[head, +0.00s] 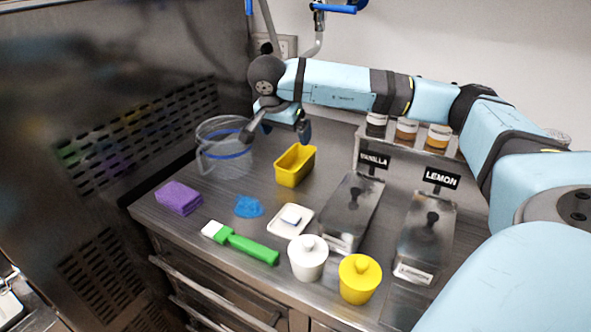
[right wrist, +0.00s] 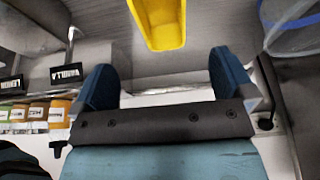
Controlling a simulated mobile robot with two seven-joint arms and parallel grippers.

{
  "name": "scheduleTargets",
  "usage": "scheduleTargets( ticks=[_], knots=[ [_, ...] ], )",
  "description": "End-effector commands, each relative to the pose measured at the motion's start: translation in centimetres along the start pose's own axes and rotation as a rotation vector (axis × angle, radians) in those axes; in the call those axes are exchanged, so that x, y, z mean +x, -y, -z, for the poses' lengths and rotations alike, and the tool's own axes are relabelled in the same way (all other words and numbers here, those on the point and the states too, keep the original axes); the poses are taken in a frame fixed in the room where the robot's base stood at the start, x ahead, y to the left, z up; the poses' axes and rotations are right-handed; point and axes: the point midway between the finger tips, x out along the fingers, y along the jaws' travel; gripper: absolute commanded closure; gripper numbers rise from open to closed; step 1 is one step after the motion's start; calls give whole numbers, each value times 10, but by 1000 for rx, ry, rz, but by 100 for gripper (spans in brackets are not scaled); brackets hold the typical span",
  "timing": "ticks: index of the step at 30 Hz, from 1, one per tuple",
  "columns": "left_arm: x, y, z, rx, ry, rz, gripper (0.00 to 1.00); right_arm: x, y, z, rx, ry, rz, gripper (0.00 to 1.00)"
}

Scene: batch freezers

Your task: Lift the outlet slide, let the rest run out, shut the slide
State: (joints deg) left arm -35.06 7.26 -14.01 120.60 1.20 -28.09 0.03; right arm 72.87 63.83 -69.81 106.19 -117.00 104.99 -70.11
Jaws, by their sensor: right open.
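My right gripper (head: 280,130) reaches in from the right at the back of the steel counter. Its two dark blue fingers are spread with nothing between them. The yellow tub (head: 295,166) stands on the counter just in front of it, apart from the fingers. The right wrist view also shows the open fingers of my right gripper (right wrist: 165,85), with the yellow tub (right wrist: 160,22) beyond. The outlet slide cannot be made out in either view. My left gripper is not in view.
A clear jug (head: 222,160) stands left of the tub. Purple sponge (head: 179,197), blue cloth (head: 248,206), green brush (head: 245,245), white pot (head: 308,260), yellow pot (head: 359,280) and lidded pans labelled Vanilla (head: 374,160) and Lemon (head: 441,178) occupy the counter. Jars (head: 406,131) stand behind.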

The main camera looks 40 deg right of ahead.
Motion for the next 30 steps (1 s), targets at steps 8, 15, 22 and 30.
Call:
scheduleTargets(
  ticks=[8,15,22,30],
  knots=[
    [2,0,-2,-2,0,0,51,20,1,1,11,-2,-9,0],
    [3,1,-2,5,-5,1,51,66,0,1,11,-2,-8,0],
    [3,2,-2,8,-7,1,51,87,1,1,11,-3,-5,0],
    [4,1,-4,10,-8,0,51,123,0,-4,10,-2,-7,0]
  ],
)
